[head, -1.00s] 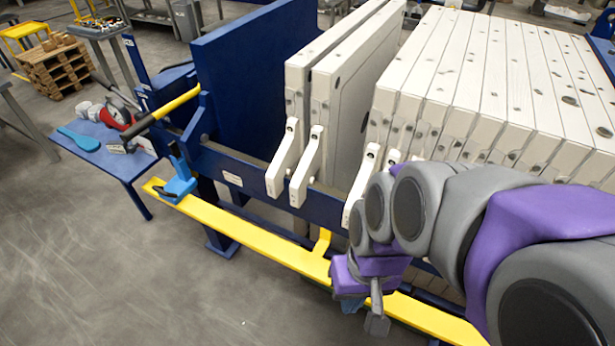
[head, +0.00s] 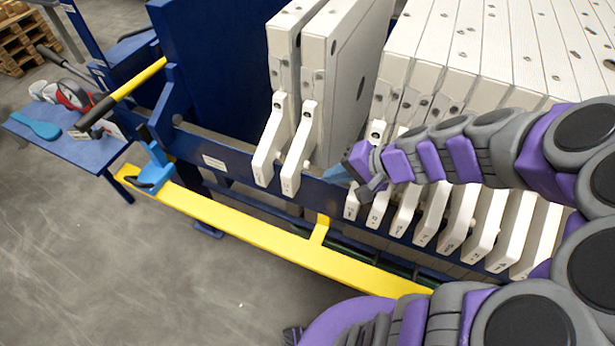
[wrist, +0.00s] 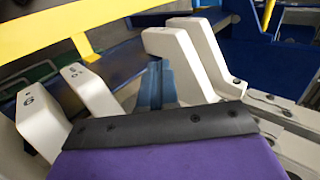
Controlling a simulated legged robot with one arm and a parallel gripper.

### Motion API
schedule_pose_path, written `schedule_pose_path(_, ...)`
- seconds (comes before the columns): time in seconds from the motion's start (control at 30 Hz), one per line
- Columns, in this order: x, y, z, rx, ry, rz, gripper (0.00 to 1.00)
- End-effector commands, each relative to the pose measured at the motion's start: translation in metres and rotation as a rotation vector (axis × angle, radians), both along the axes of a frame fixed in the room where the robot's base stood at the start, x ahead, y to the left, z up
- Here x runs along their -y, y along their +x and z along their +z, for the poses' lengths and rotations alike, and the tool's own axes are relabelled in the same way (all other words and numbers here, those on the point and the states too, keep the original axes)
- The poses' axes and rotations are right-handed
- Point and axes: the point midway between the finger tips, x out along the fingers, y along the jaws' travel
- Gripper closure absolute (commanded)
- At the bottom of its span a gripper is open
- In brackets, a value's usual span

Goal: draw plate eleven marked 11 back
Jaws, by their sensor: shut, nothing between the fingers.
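White filter plates with angled handles hang on the blue press frame. Two plates stand apart on the left, with a farther handle (head: 270,140) and a nearer handle (head: 299,148); the same pair shows in the wrist view (wrist: 180,62). I cannot read a mark 11 on either. On the other side of the gap, the wrist view shows handles that appear marked 10 (wrist: 88,88) and 9 (wrist: 38,115), upside down. My gripper (head: 338,173) is shut and empty in the gap between the pair and the pack, its blue fingers (wrist: 155,85) apart from the handles.
The packed plates (head: 480,50) fill the right side. A yellow rail (head: 240,233) runs along the front, with a blue bracket (head: 153,170) on its left end. A blue side table (head: 75,145) holds tools at far left. The floor in front is clear.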

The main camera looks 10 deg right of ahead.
Motion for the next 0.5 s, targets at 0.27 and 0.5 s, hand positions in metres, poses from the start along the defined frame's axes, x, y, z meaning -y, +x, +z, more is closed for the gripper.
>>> schedule_pose_path(0.27, -0.018, 0.014, -0.022, -0.001, 0.008, -0.008, 1.00)
schedule_pose_path(0.5, -0.042, 0.032, -0.050, 0.002, 0.006, -0.008, 1.00)
